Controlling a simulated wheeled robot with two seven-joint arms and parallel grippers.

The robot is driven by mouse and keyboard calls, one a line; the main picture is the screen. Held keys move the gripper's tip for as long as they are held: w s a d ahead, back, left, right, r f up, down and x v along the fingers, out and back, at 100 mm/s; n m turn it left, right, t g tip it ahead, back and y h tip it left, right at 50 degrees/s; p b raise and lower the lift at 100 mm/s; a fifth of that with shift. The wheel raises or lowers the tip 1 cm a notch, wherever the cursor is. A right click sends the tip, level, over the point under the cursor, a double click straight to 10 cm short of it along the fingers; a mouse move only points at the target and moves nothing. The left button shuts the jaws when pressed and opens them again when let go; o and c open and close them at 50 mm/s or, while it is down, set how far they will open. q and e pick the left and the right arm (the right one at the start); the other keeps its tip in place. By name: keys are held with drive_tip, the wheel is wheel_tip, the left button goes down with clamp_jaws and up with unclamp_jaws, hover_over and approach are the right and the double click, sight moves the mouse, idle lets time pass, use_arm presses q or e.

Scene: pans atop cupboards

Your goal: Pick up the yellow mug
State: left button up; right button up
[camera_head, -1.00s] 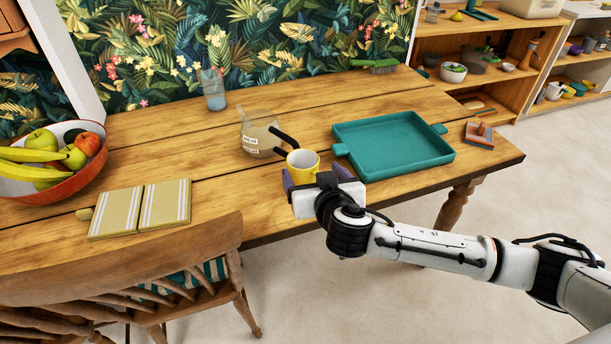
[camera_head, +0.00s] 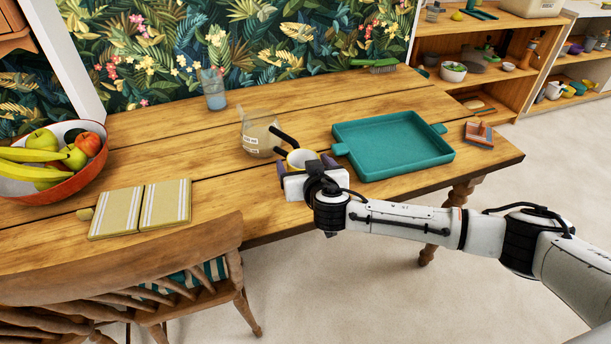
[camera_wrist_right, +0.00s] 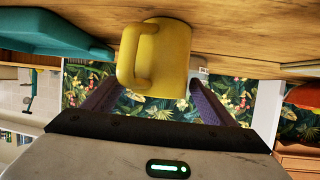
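The yellow mug (camera_head: 299,157) stands on the wooden table, its lower part hidden behind my right gripper in the head view. In the wrist view the fingers of the gripper (camera_wrist_right: 155,90) lie to either side of the mug, apparently with gaps. Whether the tips reach past its sides is hard to tell. My left gripper is not in view.
A glass jug (camera_head: 259,138) with a black handle stands close behind the mug. A teal tray (camera_head: 392,145) lies to the right. A chair (camera_head: 130,270) stands in front.

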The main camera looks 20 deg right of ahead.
drive_tip(key=c, duration=1.1)
drive_tip(key=shift+c, duration=0.5)
drive_tip(key=shift+r, duration=0.15)
